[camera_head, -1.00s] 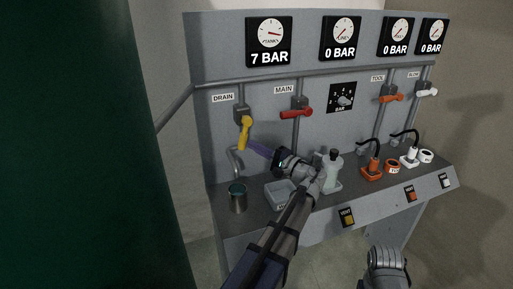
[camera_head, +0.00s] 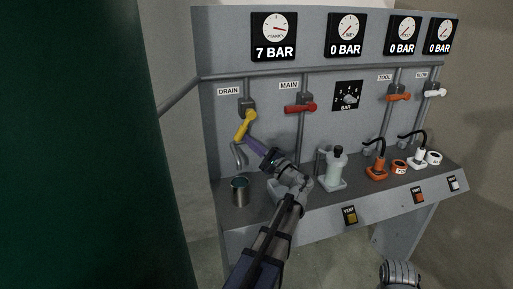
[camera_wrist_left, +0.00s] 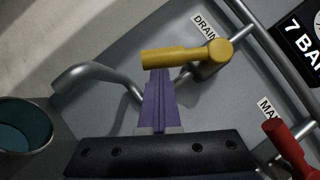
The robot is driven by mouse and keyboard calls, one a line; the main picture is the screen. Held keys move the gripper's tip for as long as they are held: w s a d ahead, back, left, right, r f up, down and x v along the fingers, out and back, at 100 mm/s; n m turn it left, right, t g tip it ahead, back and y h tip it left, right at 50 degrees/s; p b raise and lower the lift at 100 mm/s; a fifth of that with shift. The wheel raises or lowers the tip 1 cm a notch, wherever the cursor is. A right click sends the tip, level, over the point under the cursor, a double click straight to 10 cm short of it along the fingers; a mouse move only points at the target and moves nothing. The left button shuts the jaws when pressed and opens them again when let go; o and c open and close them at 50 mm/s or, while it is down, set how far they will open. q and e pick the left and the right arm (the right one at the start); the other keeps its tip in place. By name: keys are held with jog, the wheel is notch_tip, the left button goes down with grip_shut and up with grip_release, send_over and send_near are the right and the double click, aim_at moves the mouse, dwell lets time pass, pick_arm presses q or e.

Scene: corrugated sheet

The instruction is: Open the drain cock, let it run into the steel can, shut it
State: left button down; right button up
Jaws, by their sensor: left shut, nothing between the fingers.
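The yellow drain cock lever (camera_head: 245,125) hangs below the DRAIN label, tilted down to the left; it also shows in the left wrist view (camera_wrist_left: 180,56). The steel can (camera_head: 240,195) stands upright on the bench below the bent drain spout (camera_head: 237,156). In the left wrist view the can (camera_wrist_left: 40,142) is cut by the left edge and looks teal inside. I see no stream from the spout. My left gripper (camera_head: 248,141) is shut and empty, its purple fingertips at the lever's lower side and seemingly touching it. My right gripper's fingers are not visible.
The red MAIN lever (camera_head: 300,107) is right of the drain cock. A grey tray (camera_head: 277,192) is partly hidden behind my left wrist. The tank gauge (camera_head: 273,37) reads 7 BAR.

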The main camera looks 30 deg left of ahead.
aim_at(238, 140)
pick_arm(q)
jog(key=s+m+t, duration=0.1)
jog(key=s+a+m+t+b, duration=0.1)
jog(key=m, duration=0.1)
jog(key=shift+a+r+m+y+b, duration=0.1)
jog(key=shift+a+m+y+b, duration=0.1)
jog(key=shift+m+y+b, duration=0.15)
jog(key=m+t, duration=0.1)
jog(key=m, duration=0.1)
jog(key=s+a+r+m+t, duration=0.1)
jog(key=shift+s+r+m+t, duration=0.15)
jog(key=shift+s+m+t, duration=0.05)
jog(key=shift+m+t, duration=0.2)
jog(key=shift+s+a+r+p, duration=0.3)
jog(key=shift+s+r+p, duration=0.05)
jog(key=shift+r+p, duration=0.2)
jog(key=shift+s+a+r+p, duration=0.3)
jog(key=shift+r+p, duration=0.2)
jog(key=shift+r, duration=0.1)
jog(key=shift+s+a+r+p, duration=0.3)
jog(key=shift+s+r+p, duration=0.05)
jog(key=shift+r+p, duration=0.2)
jog(key=shift+f, duration=0.1)
jog(key=s+d+f+b, duration=0.5)
jog(key=d+f+b, duration=0.2)
jog(key=f+b, duration=0.2)
jog(key=shift+s+f+b, duration=0.2)
jog(key=shift+s+b, duration=0.1)
jog(key=shift+s, duration=0.05)
